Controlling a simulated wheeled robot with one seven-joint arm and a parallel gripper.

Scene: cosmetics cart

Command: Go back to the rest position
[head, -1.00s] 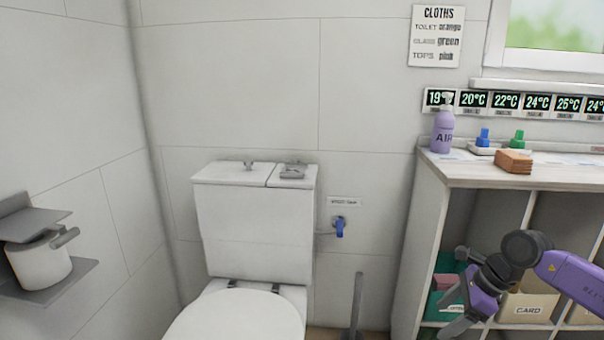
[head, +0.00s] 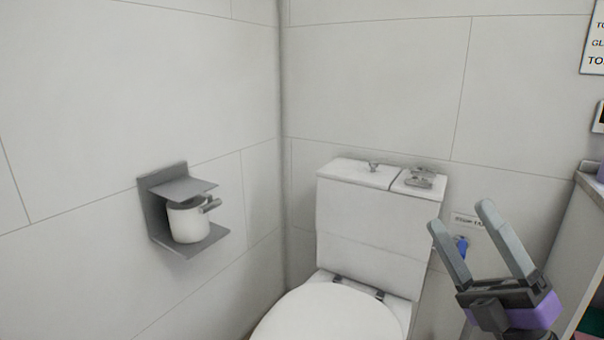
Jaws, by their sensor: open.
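My gripper (head: 468,226) is at the lower right of the head view, with two grey fingers spread apart and pointing up. Nothing is between the fingers. It shows in front of the wall, just right of the toilet cistern (head: 360,235). Its purple and dark wrist part is below the fingers, and the rest of my arm is out of the picture.
The toilet lid (head: 330,318) is shut. A grey holder (head: 157,215) with a white roll (head: 187,224) is on the left wall. A blue valve handle (head: 461,247) is partly behind my gripper. A shelf unit (head: 572,245) stands at the right edge.

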